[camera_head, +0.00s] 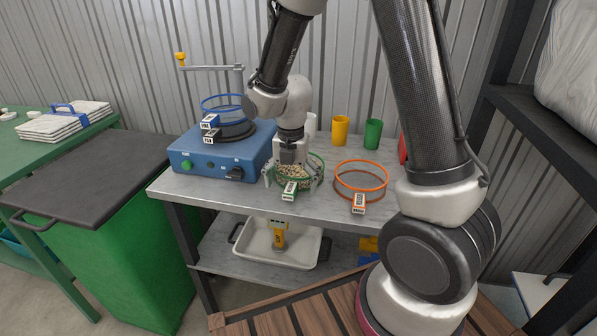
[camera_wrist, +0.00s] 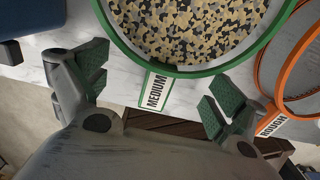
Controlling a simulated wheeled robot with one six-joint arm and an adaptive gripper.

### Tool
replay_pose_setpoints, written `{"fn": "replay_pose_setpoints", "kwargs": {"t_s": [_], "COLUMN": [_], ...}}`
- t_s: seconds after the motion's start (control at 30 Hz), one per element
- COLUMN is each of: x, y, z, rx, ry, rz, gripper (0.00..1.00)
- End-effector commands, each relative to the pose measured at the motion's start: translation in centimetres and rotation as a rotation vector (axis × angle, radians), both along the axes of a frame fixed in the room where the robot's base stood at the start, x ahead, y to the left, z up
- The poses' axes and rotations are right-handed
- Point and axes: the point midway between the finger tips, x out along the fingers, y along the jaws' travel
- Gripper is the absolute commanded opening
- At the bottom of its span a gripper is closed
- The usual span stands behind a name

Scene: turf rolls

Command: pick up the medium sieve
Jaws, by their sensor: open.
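The medium sieve (camera_head: 313,181) has a green rim and holds grey, tan and dark grains. My gripper (camera_head: 291,174) is over the near side of the sieve, pointing down. In the wrist view my gripper (camera_wrist: 152,92) is open, its two green-padded fingers apart, with the tag lying between them in the picture. Nothing is held. I cannot tell whether a finger touches the rim.
The orange sieve (camera_head: 361,187), tagged ROUGH, stands close on the right. A blue shaker machine (camera_head: 205,166) with a blue sieve (camera_head: 222,103) on top stands left. Yellow (camera_head: 340,130) and green (camera_head: 373,134) cups are behind. A white tray (camera_head: 262,246) is on the lower shelf.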

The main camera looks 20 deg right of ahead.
Motion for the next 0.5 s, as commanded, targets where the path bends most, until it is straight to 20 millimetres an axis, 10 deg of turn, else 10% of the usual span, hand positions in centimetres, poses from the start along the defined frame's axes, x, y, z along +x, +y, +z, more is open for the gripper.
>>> {"fn": "replay_pose_setpoints", "kwargs": {"t_s": [0.2, 0.5], "x": [0.02, 0.01], "y": [-0.01, -0.02], "z": [-0.04, -0.02], "rx": [0.001, 0.0], "ry": [-0.001, 0.0], "rz": [-0.001, -0.001], "gripper": [0.94, 0.39]}}
